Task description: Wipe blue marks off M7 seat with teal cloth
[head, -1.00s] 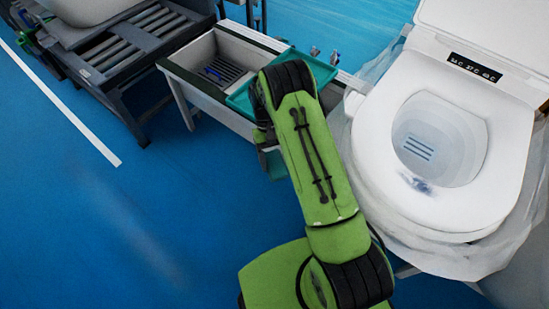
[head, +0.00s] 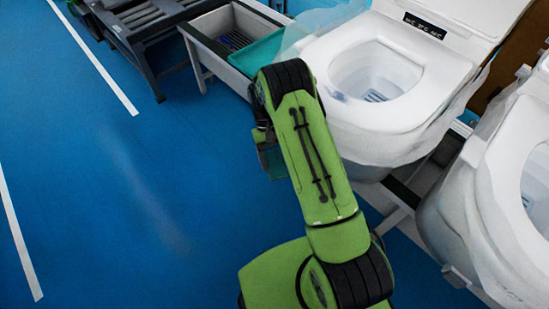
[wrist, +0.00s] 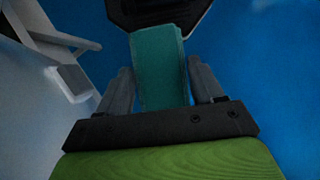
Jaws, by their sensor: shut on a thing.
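My gripper (wrist: 161,78) is shut on the teal cloth (wrist: 159,58), which stands up between the two grey fingers in the wrist view. In the head view the cloth (head: 274,162) shows as a small teal patch beside my green arm, low over the blue floor and apart from the toilets. A white toilet seat (head: 440,70) with a wrapped bowl is up and right of the arm. A small blue mark (head: 339,96) shows at its inner front edge. I cannot read which seat is M7.
A second white toilet (head: 500,170) stands at the right edge, cut off. A grey sink-like bin (head: 205,55) with a teal tray (head: 258,52) is at the top. A dark roller rack (head: 145,25) is at upper left. The blue floor at left is clear.

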